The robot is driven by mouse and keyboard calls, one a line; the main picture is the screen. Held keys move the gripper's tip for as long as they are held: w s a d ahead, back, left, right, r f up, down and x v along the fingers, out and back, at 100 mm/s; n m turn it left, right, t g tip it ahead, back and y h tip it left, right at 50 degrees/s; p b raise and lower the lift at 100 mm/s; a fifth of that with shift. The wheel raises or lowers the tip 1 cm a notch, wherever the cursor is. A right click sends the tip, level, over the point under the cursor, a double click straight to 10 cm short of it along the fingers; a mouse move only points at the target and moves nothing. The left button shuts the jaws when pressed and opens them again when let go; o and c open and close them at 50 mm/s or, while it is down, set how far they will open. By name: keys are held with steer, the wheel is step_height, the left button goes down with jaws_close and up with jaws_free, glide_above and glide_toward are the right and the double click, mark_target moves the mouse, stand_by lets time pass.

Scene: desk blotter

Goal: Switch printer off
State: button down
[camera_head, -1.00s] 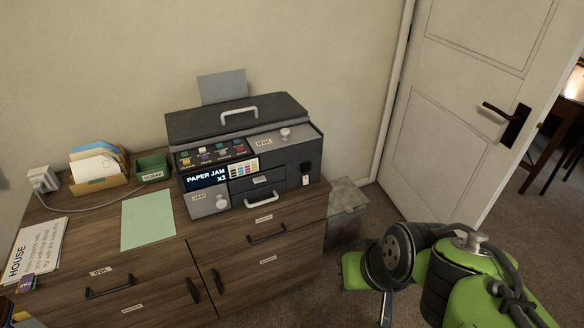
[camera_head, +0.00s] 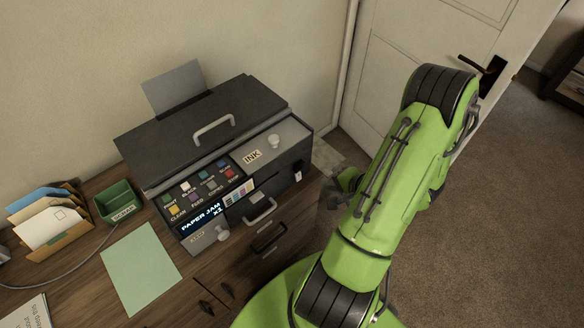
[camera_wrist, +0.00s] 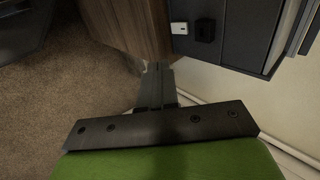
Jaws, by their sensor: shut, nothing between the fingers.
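The printer (camera_head: 273,146) is a dark grey box with a handled lid, standing on the wooden cabinet. Its screen (camera_head: 201,217) is lit and reads "PAPER JAM X1". On its right side is a small white switch-like part (camera_head: 298,176) beside a black block. In the wrist view, the white part (camera_wrist: 179,28) and the black block (camera_wrist: 205,31) sit on the printer's dark side (camera_wrist: 238,38). My gripper (camera_head: 334,196) is to the right of the printer, partly behind my arm. In the wrist view its fingers (camera_wrist: 157,68) are together and empty, apart from the white part.
The wooden cabinet (camera_head: 85,285) holds a green tray (camera_head: 118,203), a letter holder (camera_head: 50,230) and a green sheet (camera_head: 142,268). A grey box (camera_head: 325,156) stands on the floor right of the cabinet. The door (camera_head: 390,60) is behind my arm. Carpet is open at right.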

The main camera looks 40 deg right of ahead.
mark_target(298, 177)
steer(key=shift+s, duration=0.15)
steer(key=x, duration=0.4)
steer(key=w+r+b+x, duration=0.1)
steer(key=x, duration=0.4)
steer(key=w+x, duration=0.1)
steer(key=x, duration=0.3)
steer(key=shift+w+r+b, duration=0.1)
steer(key=shift+r+b, duration=0.15)
steer(key=shift+b, duration=0.15)
